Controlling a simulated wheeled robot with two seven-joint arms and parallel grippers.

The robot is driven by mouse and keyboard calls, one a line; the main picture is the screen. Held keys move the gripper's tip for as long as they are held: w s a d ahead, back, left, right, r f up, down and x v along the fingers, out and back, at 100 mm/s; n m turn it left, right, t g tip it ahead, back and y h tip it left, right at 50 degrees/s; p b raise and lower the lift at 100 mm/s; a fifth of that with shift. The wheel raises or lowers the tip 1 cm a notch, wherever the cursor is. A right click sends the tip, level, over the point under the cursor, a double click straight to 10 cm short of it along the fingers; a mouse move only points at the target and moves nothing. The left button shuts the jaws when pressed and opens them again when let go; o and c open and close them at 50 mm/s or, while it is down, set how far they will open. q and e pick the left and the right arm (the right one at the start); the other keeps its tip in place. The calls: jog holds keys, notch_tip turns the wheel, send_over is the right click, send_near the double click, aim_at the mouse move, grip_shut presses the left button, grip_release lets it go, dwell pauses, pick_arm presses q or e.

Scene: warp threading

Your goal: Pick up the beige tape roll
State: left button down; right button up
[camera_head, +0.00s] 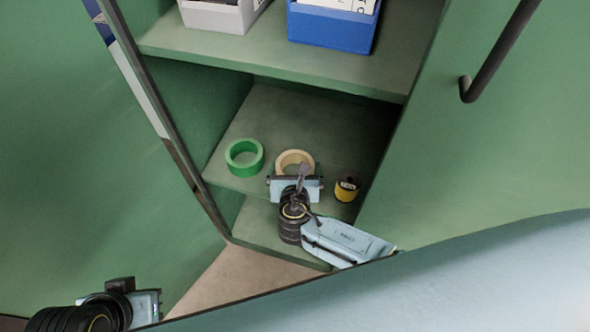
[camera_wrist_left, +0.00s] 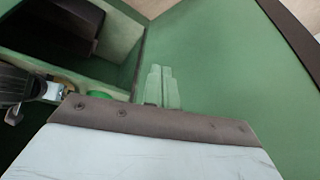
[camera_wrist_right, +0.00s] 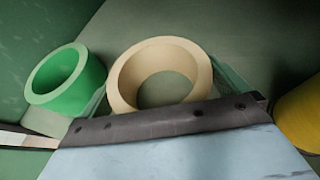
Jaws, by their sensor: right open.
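The beige tape roll (camera_head: 294,153) lies flat on the middle cabinet shelf, between a green tape roll (camera_head: 243,172) and a small yellow-and-black item (camera_head: 346,189). My right gripper (camera_head: 295,170) reaches in from the front, and its body hides the roll's near side in the head view. In the right wrist view the beige roll (camera_wrist_right: 122,85) stands between the spread, see-through fingers of the right gripper (camera_wrist_right: 166,88), which is open. I cannot tell whether they touch it. My left gripper (camera_head: 145,302) is low at the left; its fingers (camera_wrist_left: 161,86) look closed together and empty.
The upper shelf (camera_head: 265,63) holds a grey bin (camera_head: 215,17) and a blue bin (camera_head: 330,32). Green cabinet walls stand close on both sides of the shelf (camera_head: 270,108). A dark handle (camera_head: 497,50) is on the right door. The shelf behind the rolls is bare.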

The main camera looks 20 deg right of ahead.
jog(key=c, duration=0.8)
jog(key=shift+r, duration=0.1)
